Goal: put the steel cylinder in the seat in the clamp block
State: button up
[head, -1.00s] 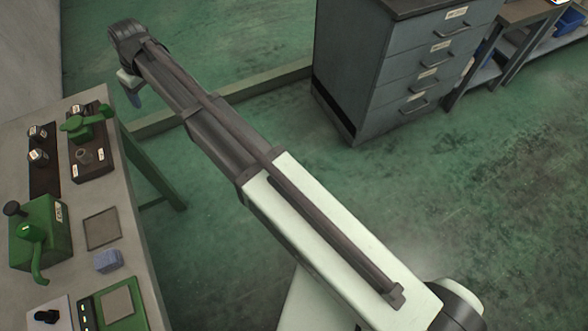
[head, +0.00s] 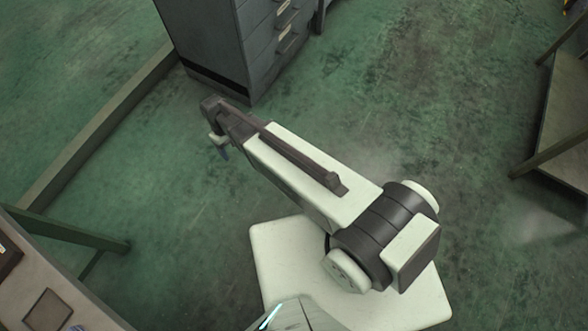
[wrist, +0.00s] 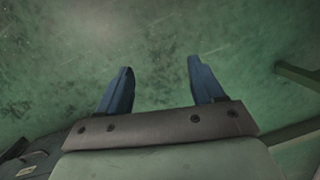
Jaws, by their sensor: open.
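My gripper (wrist: 160,82) is open in the wrist view, with its two blue fingers spread apart and only green floor between and beyond them. In the head view my gripper (head: 221,150) is small, at the end of my arm, over open floor in front of the drawer cabinet. It is well away from the worktable. The steel cylinder and the clamp block are not seen in either current view.
A corner of the worktable (head: 40,275) shows at the lower left, with a square plate (head: 47,311) on it. A grey drawer cabinet (head: 215,45) stands at the top. Another table (head: 562,135) is at the right edge. Open floor lies between them.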

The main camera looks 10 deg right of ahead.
jog(key=s+d+f+m+g, duration=0.1)
jog(key=s+d+f+m, duration=0.1)
jog(key=s+d+f, duration=0.5)
jog(key=s+d+m+g, duration=0.15)
jog(key=s+d, duration=0.35)
jog(key=d, duration=0.5)
jog(key=s+d+f+m+g, duration=0.1)
jog(key=s+d, duration=0.3)
jog(key=s, duration=0.3)
jog(key=s+d+f+m+g, duration=0.1)
jog(key=s+d+m, duration=0.1)
jog(key=s+d, duration=0.3)
jog(key=s, duration=0.2)
jog(key=shift+s+f+y, duration=0.25)
jog(key=shift+s+y, duration=0.05)
jog(key=shift+s, duration=0.1)
